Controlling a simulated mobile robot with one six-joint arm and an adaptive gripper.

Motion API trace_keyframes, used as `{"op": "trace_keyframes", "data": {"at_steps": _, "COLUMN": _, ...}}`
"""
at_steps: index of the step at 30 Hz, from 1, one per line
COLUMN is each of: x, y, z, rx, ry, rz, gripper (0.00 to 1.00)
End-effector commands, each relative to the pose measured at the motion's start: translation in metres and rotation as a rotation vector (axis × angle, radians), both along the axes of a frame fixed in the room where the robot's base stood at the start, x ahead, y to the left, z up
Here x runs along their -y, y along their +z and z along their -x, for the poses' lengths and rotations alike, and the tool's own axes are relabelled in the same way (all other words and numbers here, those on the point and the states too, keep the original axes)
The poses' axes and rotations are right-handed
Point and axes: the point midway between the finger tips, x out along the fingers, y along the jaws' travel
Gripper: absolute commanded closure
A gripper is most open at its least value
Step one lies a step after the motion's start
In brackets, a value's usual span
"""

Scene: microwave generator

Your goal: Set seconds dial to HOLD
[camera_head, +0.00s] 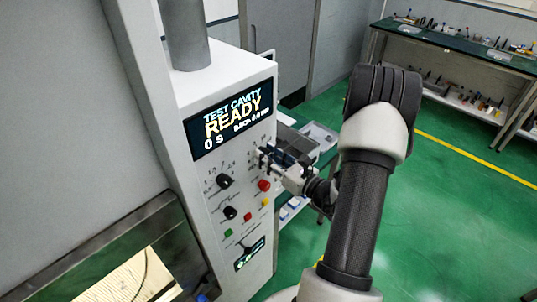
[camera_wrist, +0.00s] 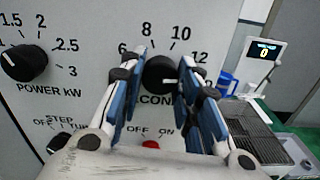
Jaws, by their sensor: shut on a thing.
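The seconds dial (camera_wrist: 158,74) is a black round knob with a white pointer mark, on the pale front panel of the generator (camera_head: 205,165). In the wrist view it sits between the blue-padded fingers of my gripper (camera_wrist: 164,82), which is shut on it. The white mark points to the right. Numbers 6, 8, 10 and 12 show around the dial; the lettering below is partly covered by the fingers. No HOLD label can be read. In the head view my gripper (camera_head: 266,158) is at the panel's right side and hides the dial. The display (camera_head: 230,117) reads "TEST CAVITY READY" and "0 S".
The power dial (camera_wrist: 24,62) is left of my gripper. Below are a step/tune knob (camera_wrist: 60,142) and a red button (camera_wrist: 151,145). A grey tray (camera_head: 318,135) stands beside the generator. A green-topped bench (camera_head: 450,45) with tools is at the back right; green floor lies open between.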

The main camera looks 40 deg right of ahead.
Motion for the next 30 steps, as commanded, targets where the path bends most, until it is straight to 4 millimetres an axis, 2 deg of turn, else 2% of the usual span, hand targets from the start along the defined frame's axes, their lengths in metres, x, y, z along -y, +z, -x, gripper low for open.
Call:
{"op": "trace_keyframes", "data": {"at_steps": 15, "x": -0.0003, "y": 0.0013, "z": 0.0, "rx": -0.031, "ry": 0.0, "rz": -0.395, "gripper": 0.94}}
{"op": "trace_keyframes", "data": {"at_steps": 30, "x": -0.0003, "y": 0.0002, "z": 0.0, "rx": -0.041, "ry": 0.0, "rz": -0.519, "gripper": 0.94}}
